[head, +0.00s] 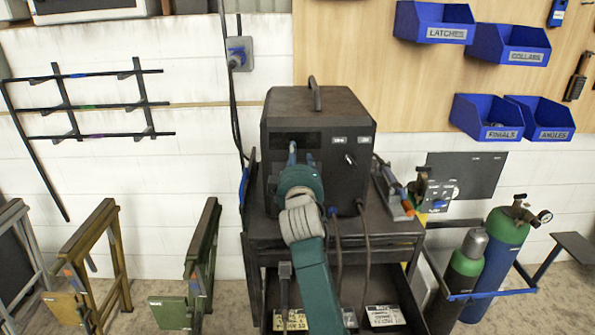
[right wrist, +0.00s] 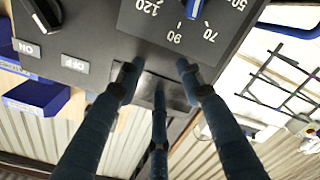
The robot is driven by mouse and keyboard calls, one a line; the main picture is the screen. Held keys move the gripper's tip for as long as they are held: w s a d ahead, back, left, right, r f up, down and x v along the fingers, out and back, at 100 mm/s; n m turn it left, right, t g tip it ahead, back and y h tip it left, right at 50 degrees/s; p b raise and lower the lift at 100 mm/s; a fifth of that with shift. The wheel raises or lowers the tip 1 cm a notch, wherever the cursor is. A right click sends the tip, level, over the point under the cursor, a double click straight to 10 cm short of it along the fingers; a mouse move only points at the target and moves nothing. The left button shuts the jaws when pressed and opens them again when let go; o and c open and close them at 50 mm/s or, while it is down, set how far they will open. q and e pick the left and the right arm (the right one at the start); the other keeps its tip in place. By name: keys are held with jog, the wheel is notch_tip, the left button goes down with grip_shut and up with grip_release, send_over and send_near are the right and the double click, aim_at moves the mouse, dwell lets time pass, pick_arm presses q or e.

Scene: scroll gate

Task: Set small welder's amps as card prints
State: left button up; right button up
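The small welder (head: 318,110) is a dark box with a top handle on a cart. My right gripper (head: 291,152) is at its front, and my forearm hides the dial in the head view. In the right wrist view, upside down, the amps dial (right wrist: 191,9) is at the top edge, partly cut off. Its blue pointer lies between 70 and 90. My right gripper (right wrist: 160,85) has its fingers spread and empty, tips near a dark recessed panel (right wrist: 155,90) beside the dial. Printed cards (head: 383,316) and (head: 292,320) lie on the lower shelf, too small to read surely.
A black switch (right wrist: 42,12) with ON and OFF labels is beside the dial. Cables hang down the welder's front. Gas cylinders (head: 493,255) stand right of the cart (head: 405,228). Folding trestles (head: 201,255) stand to the left. Blue bins (head: 487,118) hang on the wall.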

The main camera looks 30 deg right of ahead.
jog(key=shift+r, duration=0.1)
jog(key=s+a+f+m+b, duration=0.5)
jog(key=s+f+m+b, duration=0.3)
jog(key=f+b, duration=0.2)
jog(key=p+x, duration=0.2)
jog(key=x, duration=0.8)
jog(key=shift+d, duration=0.2)
jog(key=shift+s+f, duration=0.1)
jog(key=shift+s, duration=0.05)
grip_shut()
